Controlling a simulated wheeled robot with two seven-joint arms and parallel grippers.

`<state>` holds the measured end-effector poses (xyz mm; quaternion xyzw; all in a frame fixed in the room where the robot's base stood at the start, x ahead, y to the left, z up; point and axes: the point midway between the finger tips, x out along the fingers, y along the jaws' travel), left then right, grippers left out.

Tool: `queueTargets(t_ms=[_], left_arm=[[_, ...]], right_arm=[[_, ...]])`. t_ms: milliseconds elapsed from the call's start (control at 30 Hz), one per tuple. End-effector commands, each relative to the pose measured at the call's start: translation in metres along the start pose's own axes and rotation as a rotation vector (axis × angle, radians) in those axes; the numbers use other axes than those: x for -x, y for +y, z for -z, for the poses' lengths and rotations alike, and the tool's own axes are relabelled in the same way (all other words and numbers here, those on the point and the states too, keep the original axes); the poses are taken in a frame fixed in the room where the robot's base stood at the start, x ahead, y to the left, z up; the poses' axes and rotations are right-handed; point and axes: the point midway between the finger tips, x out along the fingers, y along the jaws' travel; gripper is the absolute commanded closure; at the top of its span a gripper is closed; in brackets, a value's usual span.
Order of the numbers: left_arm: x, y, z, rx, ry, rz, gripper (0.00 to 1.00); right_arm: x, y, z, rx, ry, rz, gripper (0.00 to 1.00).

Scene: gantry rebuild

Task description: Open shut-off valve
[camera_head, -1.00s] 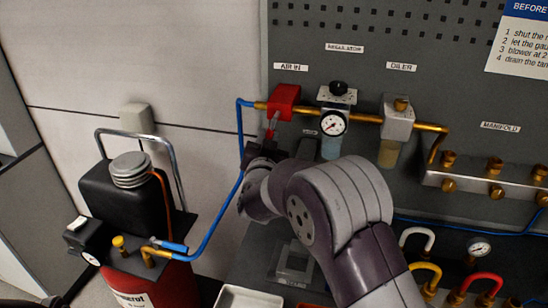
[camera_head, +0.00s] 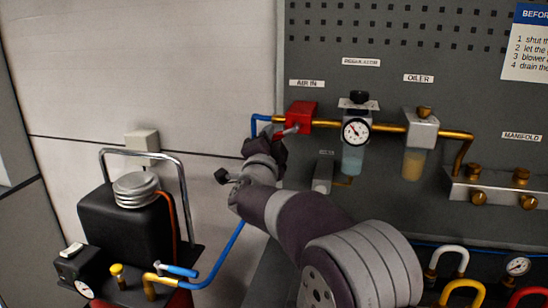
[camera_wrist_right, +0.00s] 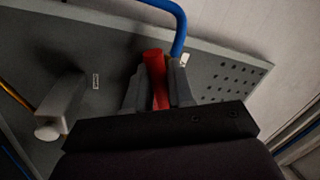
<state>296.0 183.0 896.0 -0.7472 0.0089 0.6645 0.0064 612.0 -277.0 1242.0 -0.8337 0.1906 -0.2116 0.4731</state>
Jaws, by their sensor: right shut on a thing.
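The shut-off valve is a red block (camera_head: 301,115) under the AIR IN label on the grey panel, with the blue hose entering from its left. Its lever (camera_head: 289,130) points left and slightly down from the block. My right gripper (camera_head: 276,137) is at the lever's outer end, just left of and below the block, and is shut on it. In the right wrist view a red part (camera_wrist_right: 156,80) shows between the two grey fingers (camera_wrist_right: 157,92), beside the blue hose. The fingertips are partly hidden by my wrist in the head view. My left gripper is not in view.
The regulator gauge (camera_head: 356,131) and the oiler (camera_head: 420,130) sit right of the valve on a brass pipe. A manifold (camera_head: 497,190) is farther right. A black tank (camera_head: 128,222) with a chrome handle stands at lower left. The blue hose (camera_head: 222,258) runs behind my arm.

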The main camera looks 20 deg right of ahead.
Motion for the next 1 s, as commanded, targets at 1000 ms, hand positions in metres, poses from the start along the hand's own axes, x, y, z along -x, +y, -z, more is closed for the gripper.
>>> queueTargets(t_ms=[1000], left_arm=[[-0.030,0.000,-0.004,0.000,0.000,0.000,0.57]], right_arm=[[-0.006,-0.028,0.008,-0.489,0.099,-0.001,1.00]])
